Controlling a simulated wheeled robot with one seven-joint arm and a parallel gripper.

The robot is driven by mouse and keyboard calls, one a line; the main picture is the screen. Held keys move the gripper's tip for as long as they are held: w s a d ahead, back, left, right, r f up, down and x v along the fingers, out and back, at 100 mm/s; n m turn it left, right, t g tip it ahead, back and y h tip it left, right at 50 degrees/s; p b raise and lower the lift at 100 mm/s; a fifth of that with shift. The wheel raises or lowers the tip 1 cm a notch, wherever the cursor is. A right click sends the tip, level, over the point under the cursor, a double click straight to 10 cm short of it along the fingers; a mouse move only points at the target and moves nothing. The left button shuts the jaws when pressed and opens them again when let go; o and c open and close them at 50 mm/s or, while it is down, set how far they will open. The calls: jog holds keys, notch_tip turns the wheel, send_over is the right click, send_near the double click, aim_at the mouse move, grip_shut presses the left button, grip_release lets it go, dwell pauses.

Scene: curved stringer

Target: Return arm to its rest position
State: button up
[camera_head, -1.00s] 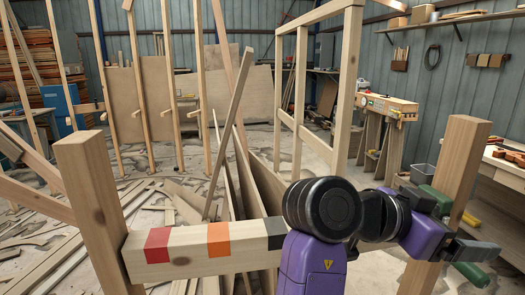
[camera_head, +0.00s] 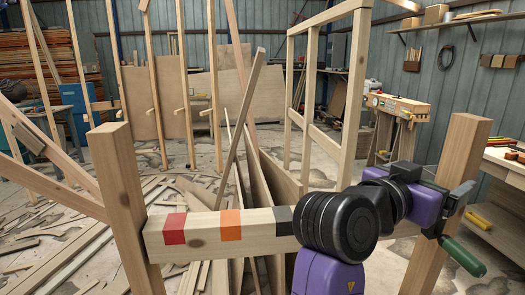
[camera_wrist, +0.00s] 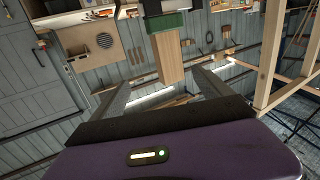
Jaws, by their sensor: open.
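My purple and black arm reaches in from the bottom of the head view. My gripper (camera_head: 455,212) is at the right, in front of the right wooden post (camera_head: 462,145). Its dark fingers stand apart, and in the wrist view (camera_wrist: 165,82) nothing shows held between them. A green cylinder (camera_head: 463,257) shows just below the fingers; I cannot tell whether they touch it. In the wrist view a green piece (camera_wrist: 166,22) sits at the end of a wooden post (camera_wrist: 169,58) beyond the fingers.
A wooden rail (camera_head: 205,248) with red, orange and dark bands runs from the left post (camera_head: 118,185) behind my arm. A stud frame (camera_head: 340,95) stands behind. Loose strips (camera_head: 60,240) litter the left floor. A workbench (camera_head: 507,165) is at the right.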

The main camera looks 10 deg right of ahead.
jog(key=w+a+f+n+t+y, duration=0.3)
jog(key=a+f+n+t+y, duration=0.5)
jog(key=a+n+t, duration=0.4)
jog(key=s+a+f+n+t+y, duration=0.1)
jog(key=s+a+f+n+y, duration=0.2)
jog(key=s+f+n+y, duration=0.55)
jog(key=s+f+m+g, duration=0.2)
jog(key=s+f, duration=0.3)
jog(key=s, duration=0.5)
jog(key=s+d+f+m+g, duration=0.1)
jog(key=s+f, duration=0.4)
jog(key=s, duration=0.6)
jog(key=s+d+f+m+g, duration=0.1)
jog(key=s+f+m+g, duration=0.2)
jog(key=s, duration=0.7)
notch_tip(320, 180, down, 2)
jog(key=shift+s+f+m+h, duration=0.2)
jog(key=shift+s+m+h, duration=0.15)
jog(key=shift+m, duration=0.6)
